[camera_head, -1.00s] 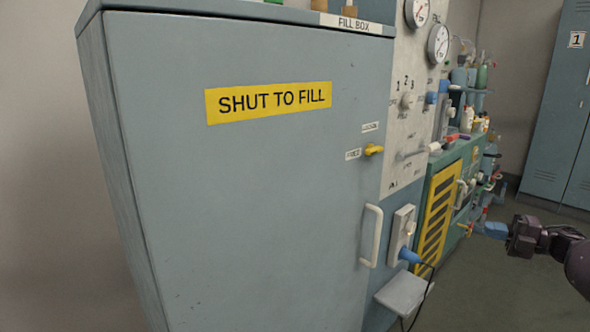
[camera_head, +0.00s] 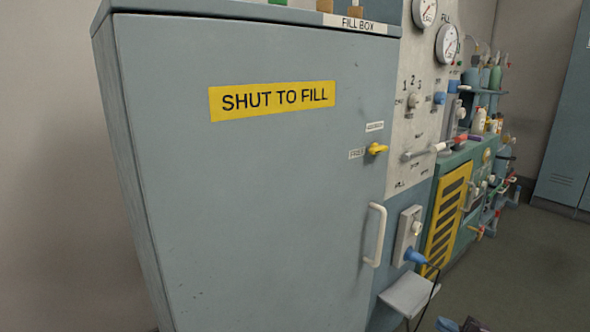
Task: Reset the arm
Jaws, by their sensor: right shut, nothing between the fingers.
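My right gripper (camera_head: 447,324) shows only as a sliver at the bottom edge of the head view, right of centre. Its blue fingertips and a bit of its dark body are visible, and the rest is cut off by the frame. It is shut and empty, below the small grey shelf and apart from the cabinet. My left gripper is not in view.
A grey fill box (camera_head: 250,200) with a closed door fills the left and middle. Its white handle (camera_head: 375,235) and yellow latch (camera_head: 377,149) face me. A gauge panel (camera_head: 425,80), grey shelf (camera_head: 408,293) and green unit (camera_head: 450,215) stand right. Floor (camera_head: 530,270) is clear.

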